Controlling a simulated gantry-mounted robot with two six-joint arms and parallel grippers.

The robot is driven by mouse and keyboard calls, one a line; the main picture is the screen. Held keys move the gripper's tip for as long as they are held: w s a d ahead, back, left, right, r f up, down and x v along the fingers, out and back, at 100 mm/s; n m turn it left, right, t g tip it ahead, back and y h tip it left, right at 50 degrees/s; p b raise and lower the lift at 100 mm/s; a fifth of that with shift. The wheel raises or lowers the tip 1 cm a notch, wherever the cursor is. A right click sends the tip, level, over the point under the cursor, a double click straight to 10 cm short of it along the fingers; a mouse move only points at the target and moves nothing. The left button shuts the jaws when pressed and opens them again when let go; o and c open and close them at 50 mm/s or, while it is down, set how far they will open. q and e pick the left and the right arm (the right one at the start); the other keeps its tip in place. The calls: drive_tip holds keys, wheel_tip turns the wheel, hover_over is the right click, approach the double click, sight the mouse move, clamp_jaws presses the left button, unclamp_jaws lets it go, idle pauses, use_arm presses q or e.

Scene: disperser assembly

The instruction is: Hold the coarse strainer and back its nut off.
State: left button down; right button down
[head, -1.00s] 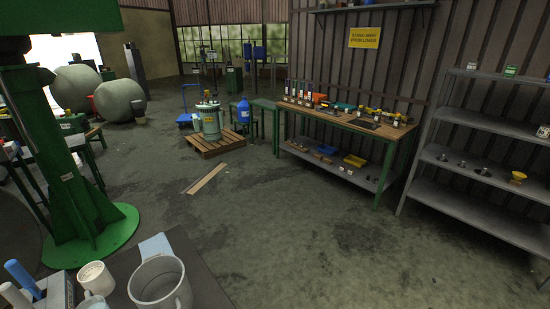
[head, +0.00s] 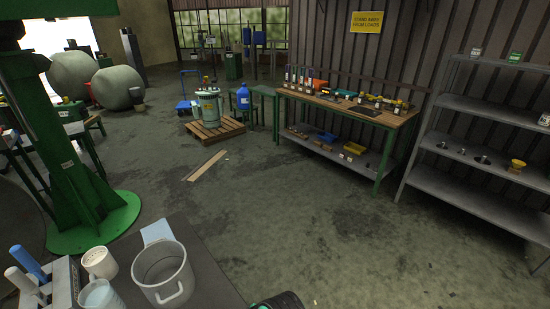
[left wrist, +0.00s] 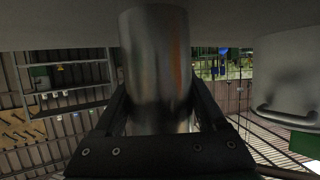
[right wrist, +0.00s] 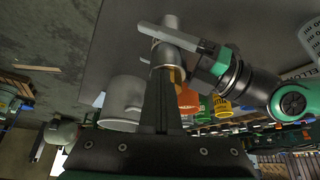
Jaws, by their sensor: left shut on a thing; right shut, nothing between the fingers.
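My left gripper (left wrist: 160,110) is shut on a smooth steel cylinder (left wrist: 157,55), taken to be the coarse strainer, which stands between its fingers in the left wrist view. In the right wrist view the same cylinder (right wrist: 170,27) shows beyond my left gripper's grey finger (right wrist: 182,40), with a brass-coloured band (right wrist: 177,74) near its lower end. My right gripper (right wrist: 160,75) is shut and empty, its fingertips very near that lower end; I cannot tell whether they touch. The nut cannot be made out clearly. Neither gripper shows in the head view.
A workbench (head: 345,108) and shelves (head: 455,185) stand beyond open floor.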

drive_tip(key=shift+r, duration=0.1)
drive_tip(key=shift+d, duration=0.3)
wheel_tip(320, 180, up, 6)
drive_tip(key=shift+f, duration=0.1)
idle(0.5)
drive_tip(key=shift+s, duration=0.1)
wheel_tip(320, 180, down, 6)
drive_tip(key=s+a, duration=0.1)
drive_tip(key=s, duration=0.1)
drive_tip(key=shift+s, duration=0.4)
drive_tip(key=shift+w+a, duration=0.25)
drive_tip(key=shift+a, duration=0.05)
idle(0.8)
